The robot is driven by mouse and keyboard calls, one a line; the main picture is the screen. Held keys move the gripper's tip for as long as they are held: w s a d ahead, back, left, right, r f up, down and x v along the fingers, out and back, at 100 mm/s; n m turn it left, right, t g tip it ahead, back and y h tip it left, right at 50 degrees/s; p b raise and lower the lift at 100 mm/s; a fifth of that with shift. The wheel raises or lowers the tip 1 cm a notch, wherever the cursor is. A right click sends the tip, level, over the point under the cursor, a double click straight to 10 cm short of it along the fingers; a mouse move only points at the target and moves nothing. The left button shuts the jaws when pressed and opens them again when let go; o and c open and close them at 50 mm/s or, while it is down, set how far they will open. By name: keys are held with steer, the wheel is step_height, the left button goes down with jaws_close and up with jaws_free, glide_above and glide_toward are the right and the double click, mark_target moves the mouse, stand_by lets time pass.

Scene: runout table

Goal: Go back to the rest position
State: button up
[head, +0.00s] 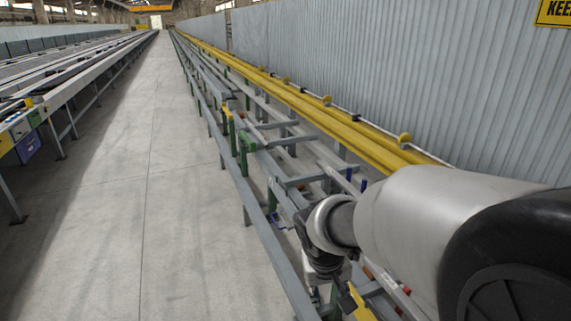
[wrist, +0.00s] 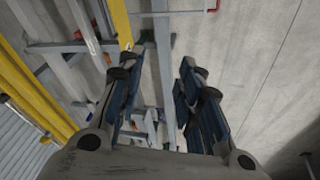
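My gripper (wrist: 157,75) is open in the wrist view, its two dark fingers spread apart with nothing between them. Through the gap I see part of the grey frame of the runout table (wrist: 162,40) and the floor below. In the head view my arm reaches in from the lower right, over the runout table (head: 262,225). Its far end hangs low above the rails, and the fingers cannot be made out clearly there.
Yellow rails (head: 300,104) run along the corrugated grey wall (head: 330,60) on the right. A bare concrete aisle (head: 150,200) lies left of the table. Another long table (head: 70,85) stands at the far left, with a purple bin (head: 28,146) below its edge.

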steer(key=s+d+r, duration=0.1)
steer(key=s+r, duration=0.2)
steer(key=s, duration=0.3)
steer(key=s+d+r+t+y, duration=0.1)
steer(key=s+d+r, duration=0.1)
steer(key=s, duration=0.5)
steer(key=s+d+r, duration=0.2)
steer(key=s+r, duration=0.2)
steer(key=s, duration=0.3)
steer(key=shift+r+m+t+y, duration=0.25)
steer(key=shift+m+t+y, duration=0.05)
steer(key=shift+m, duration=0.1)
steer(key=shift+w, duration=0.1)
